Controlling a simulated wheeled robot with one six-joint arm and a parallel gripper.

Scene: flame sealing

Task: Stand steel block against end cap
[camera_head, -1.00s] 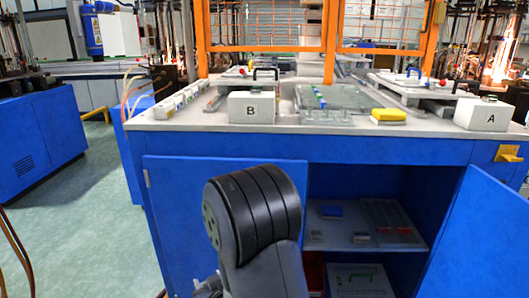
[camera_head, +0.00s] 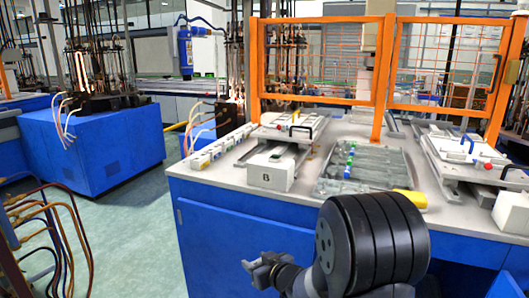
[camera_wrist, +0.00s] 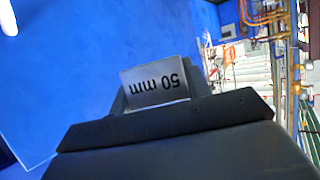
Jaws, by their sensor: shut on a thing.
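My gripper (camera_head: 268,268) is low in front of the blue bench, left of my dark arm joint in the head view. In the wrist view my gripper (camera_wrist: 165,112) is shut on a grey steel block (camera_wrist: 156,83) marked "50 mm", which reads upside down. Part of the block is hidden by the dark gripper body, and I cannot make it out in the head view. The block is held in the air, away from the bench top. I cannot tell which part is the end cap; a white block marked B (camera_head: 271,169) stands at the bench's front left.
The bench top (camera_head: 215,178) carries two slide fixtures, a grey tray (camera_head: 335,183) with blue and green pieces, and a yellow block (camera_head: 410,199). An orange guard frame (camera_head: 382,75) stands behind. Hoses (camera_head: 50,235) hang at the left; green floor (camera_head: 130,215) is open between.

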